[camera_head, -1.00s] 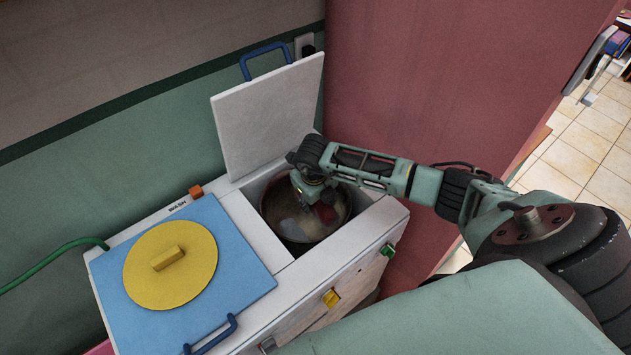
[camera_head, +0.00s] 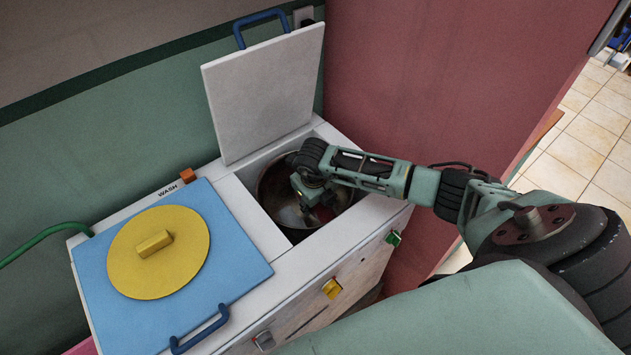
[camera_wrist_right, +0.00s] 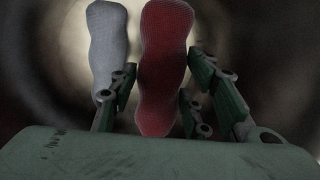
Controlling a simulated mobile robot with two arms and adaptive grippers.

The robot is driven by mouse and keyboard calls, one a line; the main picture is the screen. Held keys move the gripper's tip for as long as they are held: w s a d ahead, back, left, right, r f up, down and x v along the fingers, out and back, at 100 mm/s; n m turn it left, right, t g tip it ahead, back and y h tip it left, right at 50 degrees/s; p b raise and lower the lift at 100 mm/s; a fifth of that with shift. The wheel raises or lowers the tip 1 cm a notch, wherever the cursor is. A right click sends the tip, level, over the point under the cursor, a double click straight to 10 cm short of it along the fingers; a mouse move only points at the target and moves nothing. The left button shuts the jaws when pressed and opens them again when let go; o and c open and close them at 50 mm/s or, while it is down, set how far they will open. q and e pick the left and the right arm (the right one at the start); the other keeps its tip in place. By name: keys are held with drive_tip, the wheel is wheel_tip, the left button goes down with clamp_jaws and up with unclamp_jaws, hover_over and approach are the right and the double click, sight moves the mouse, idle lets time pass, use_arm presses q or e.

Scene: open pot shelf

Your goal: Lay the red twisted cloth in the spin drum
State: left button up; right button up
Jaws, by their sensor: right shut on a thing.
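The red twisted cloth (camera_wrist_right: 163,65) lies lengthwise between the fingers of my right gripper (camera_wrist_right: 160,95) in the right wrist view. The gripper is shut on it. In the head view my right gripper (camera_head: 308,195) reaches down inside the round metal spin drum (camera_head: 277,198), and a small dark red part of the cloth (camera_head: 322,212) shows beside it. A grey-white twisted cloth (camera_wrist_right: 108,45) lies to the left of the red one in the wrist view. I cannot tell whether the red cloth touches the drum floor. My left gripper is not in view.
The drum's white lid (camera_head: 265,95) stands open behind the opening. To the left is the blue wash lid (camera_head: 230,245) with a yellow disc (camera_head: 180,262) and a blue handle (camera_head: 200,330). A red wall (camera_head: 430,80) rises behind and to the right.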

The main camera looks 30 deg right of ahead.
drive_tip(key=o, duration=1.4)
